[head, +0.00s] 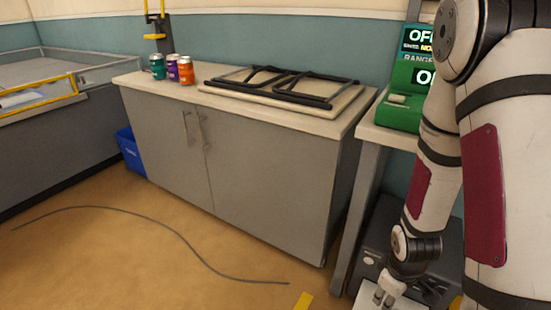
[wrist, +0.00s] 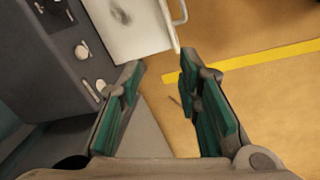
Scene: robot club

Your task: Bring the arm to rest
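My arm hangs folded at the right side of the head view. My gripper (head: 387,291) is low there, near the bottom edge, in front of a dark grey machine. In the wrist view my gripper (wrist: 162,75) points down with its two green-padded fingers spread apart. Nothing is between the fingers; tan floor shows in the gap. The fingers appear clear of the things around them.
The dark machine (wrist: 62,62) with knobs and a white panel (wrist: 125,28) with a handle are close to my gripper. A grey cabinet (head: 250,175) bears cans and a folded black frame.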

